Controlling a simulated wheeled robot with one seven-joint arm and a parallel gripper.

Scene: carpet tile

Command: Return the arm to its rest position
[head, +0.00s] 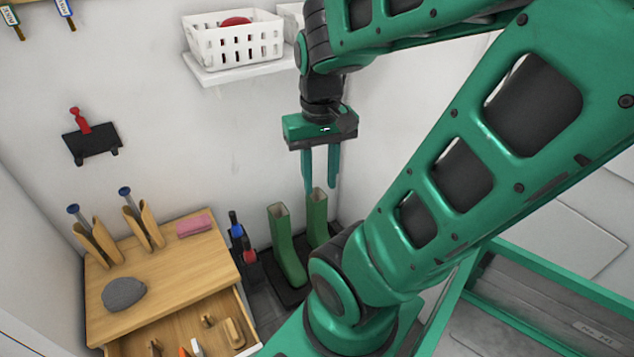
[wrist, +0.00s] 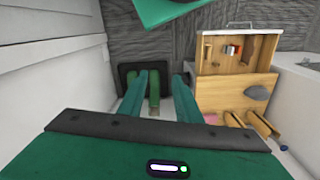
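My gripper (head: 320,190) hangs with its fingers pointing down in the head view, above the green boots (head: 287,248) in the corner. Its two green fingers are parallel with a gap between them. The wrist view also shows my gripper (wrist: 159,74) with its fingers apart and nothing held between them. The boots (wrist: 154,88) show beyond that gap, down on the floor. My green arm crosses the right half of the head view, bent at the elbow, and hides part of the wall and floor behind it.
A wooden cabinet (head: 185,262) with an open drawer (head: 165,340) stands left, bearing a grey stone (head: 124,294) and a pink cloth (head: 195,225). A white basket (head: 234,45) sits on a wall shelf (head: 240,70) near my wrist. A black tray (head: 289,294) holds the boots.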

